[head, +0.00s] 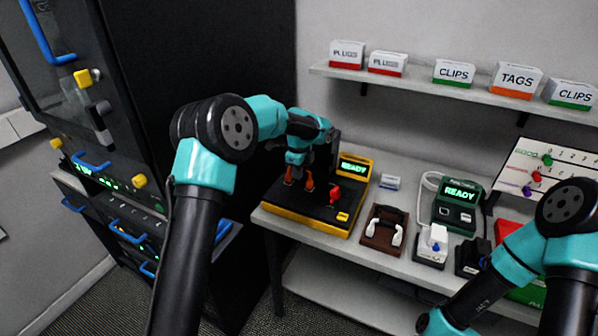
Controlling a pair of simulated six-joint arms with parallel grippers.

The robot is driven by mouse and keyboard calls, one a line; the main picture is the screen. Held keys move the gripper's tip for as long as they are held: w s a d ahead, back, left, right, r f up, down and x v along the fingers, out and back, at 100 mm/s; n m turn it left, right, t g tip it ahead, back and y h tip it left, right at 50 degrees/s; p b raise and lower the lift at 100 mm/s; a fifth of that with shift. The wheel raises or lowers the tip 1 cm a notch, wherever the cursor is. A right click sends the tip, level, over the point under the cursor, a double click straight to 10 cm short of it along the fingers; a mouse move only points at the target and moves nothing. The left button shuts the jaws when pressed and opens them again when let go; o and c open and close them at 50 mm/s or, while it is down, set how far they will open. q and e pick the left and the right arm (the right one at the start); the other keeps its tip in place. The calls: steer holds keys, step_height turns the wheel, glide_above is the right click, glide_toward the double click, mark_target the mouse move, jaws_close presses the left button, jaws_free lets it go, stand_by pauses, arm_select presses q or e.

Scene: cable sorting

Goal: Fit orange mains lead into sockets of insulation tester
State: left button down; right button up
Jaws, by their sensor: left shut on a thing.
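A black and yellow tester (318,213) with a lit green READY display (354,169) sits at the left end of the bench. My left gripper (299,180) is over its back left part, pointing down. It is shut on the orange lead (308,182), of which only small orange parts show at the fingers. I cannot tell whether the lead's ends are in the sockets; the gripper and arm hide them. A red part (334,193) stands on the tester right of the gripper. My right arm comes in at the lower right, and its gripper is out of view.
A brown tray (384,238) with white-handled pieces lies right of the tester. Further right are a green READY unit (458,205), a white plug block (432,243) and a board (548,168) with coloured knobs. A shelf (420,83) with labelled boxes hangs above.

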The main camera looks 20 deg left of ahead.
arm_select(q)
steer(key=shift+c, duration=2.1)
jaws_free()
steer(key=shift+r, duration=0.1)
steer(key=shift+r, duration=3.9)
